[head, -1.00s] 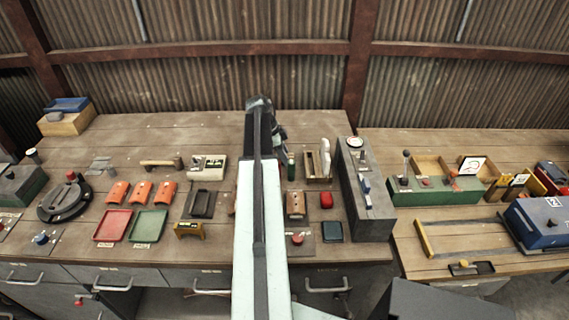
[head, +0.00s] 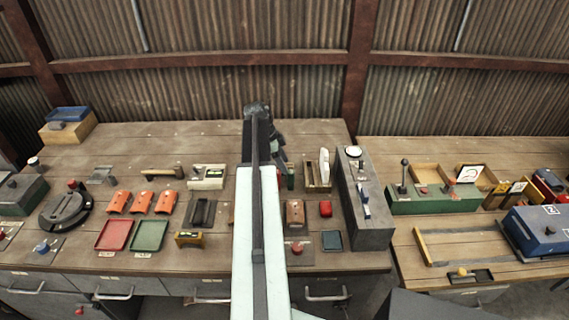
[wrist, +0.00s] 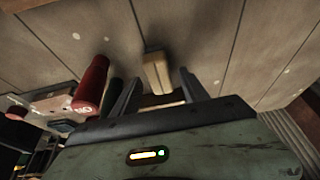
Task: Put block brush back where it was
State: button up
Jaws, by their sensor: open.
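In the wrist view my gripper (wrist: 160,92) is open, its two dark fingers apart. A pale wooden block (wrist: 157,72) stands on the bench just beyond and between the fingertips; I take it for the block brush, but its bristles are not clear. No contact with the fingers shows. In the head view my arm's dark end (head: 258,108) is over the back middle of the bench, pointing down, and it hides the block and the fingertips there.
In the head view a wooden holder (head: 317,178) and a tall grey box (head: 367,222) stand right of my arm. Trays (head: 114,235) are to the left. The back left bench is mostly clear.

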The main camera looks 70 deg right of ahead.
jog(key=p+v, duration=0.8)
jog(key=v, duration=0.2)
jog(key=shift+r, duration=0.2)
jog(key=shift+w, duration=0.1)
jog(key=w+a+f+n+t, duration=0.1)
jog(key=w+a+n, duration=0.7)
jog(key=w+a, duration=0.6)
jog(key=w+a+n+t, duration=0.2)
jog(key=w+a+n, duration=0.75)
jog(key=a, duration=0.75)
jog(key=w+a+n, duration=0.1)
jog(key=a+n, duration=0.6)
jog(key=a, duration=1)
jog(key=w+a+n+t+y, duration=0.1)
jog(key=a+n, duration=0.6)
jog(key=a, duration=1)
jog(key=shift+w+a+f+y, duration=0.3)
jog(key=shift+w+a+f, duration=0.1)
jog(key=shift+w, duration=0.4)
jog(key=shift+f, duration=0.1)
